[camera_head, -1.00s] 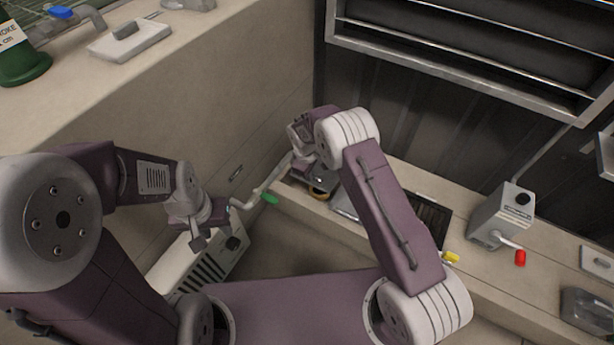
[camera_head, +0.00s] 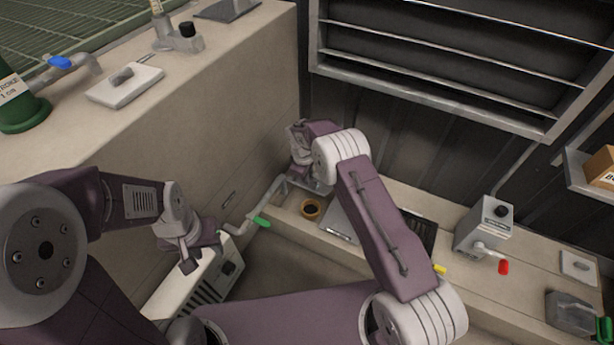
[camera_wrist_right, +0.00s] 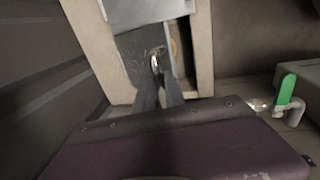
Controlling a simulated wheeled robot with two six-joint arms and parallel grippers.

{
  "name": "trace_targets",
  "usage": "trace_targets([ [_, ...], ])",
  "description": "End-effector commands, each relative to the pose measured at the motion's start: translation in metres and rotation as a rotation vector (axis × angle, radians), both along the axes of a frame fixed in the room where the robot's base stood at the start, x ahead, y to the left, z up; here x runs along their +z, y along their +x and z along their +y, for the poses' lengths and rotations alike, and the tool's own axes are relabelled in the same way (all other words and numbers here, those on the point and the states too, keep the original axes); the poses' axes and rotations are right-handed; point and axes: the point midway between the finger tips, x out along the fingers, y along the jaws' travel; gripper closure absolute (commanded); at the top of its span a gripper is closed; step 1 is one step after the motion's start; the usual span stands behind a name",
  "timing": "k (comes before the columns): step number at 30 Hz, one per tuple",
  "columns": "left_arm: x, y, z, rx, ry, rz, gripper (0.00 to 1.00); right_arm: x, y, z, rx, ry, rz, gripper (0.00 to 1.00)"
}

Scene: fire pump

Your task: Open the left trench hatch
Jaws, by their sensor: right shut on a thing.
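The grey metal left hatch (camera_wrist_right: 135,48) shows in the right wrist view inside a pale trench frame, with a small bright handle (camera_wrist_right: 155,61) on it. My right gripper (camera_wrist_right: 158,80) is shut on this handle. In the head view the right gripper (camera_head: 307,180) is at the far left end of the trench, above a grey plate edge, partly hidden by my arm. Whether the hatch is tilted is hard to tell. My left gripper (camera_head: 195,257) hangs over the pale vented box; its fingers are too small to judge.
A brown ring (camera_head: 311,209) with a dark middle sits beside the gripper. A pipe with a green handle (camera_head: 262,221) runs along the left wall. A grey box (camera_head: 485,228) with a red lever (camera_head: 503,267) stands right, near a dark grate (camera_head: 420,232).

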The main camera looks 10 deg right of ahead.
Motion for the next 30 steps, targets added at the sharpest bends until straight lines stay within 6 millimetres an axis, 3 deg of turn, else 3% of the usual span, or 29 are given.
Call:
trace_targets([
  [2, -0.001, 0.0, 0.0, 0.0, 0.0, 0.0, 0.64, -0.003, 0.0, -0.004, -0.004, -0.003, 0.001, 1.0],
  [3, -0.001, 0.0, 0.0, 0.0, 0.0, 0.0, 0.64, -0.003, 0.0, -0.004, -0.004, -0.004, 0.002, 0.74],
  [4, -0.001, 0.0, 0.0, 0.0, 0.0, 0.0, 0.64, -0.003, 0.0, -0.003, -0.004, -0.003, 0.003, 0.66],
  [5, -0.001, 0.0, 0.0, 0.0, 0.0, 0.0, 0.64, -0.003, -0.001, -0.003, -0.004, -0.003, 0.002, 0.64],
  [17, 0.001, 0.0, 0.0, 0.0, 0.0, 0.0, 0.64, 0.001, 0.0, -0.001, 0.0, -0.001, 0.001, 0.64],
  [30, 0.042, 0.0, 0.0, 0.0, 0.0, 0.0, 0.64, 0.081, -0.013, 0.008, -0.001, -0.001, 0.002, 0.64],
])
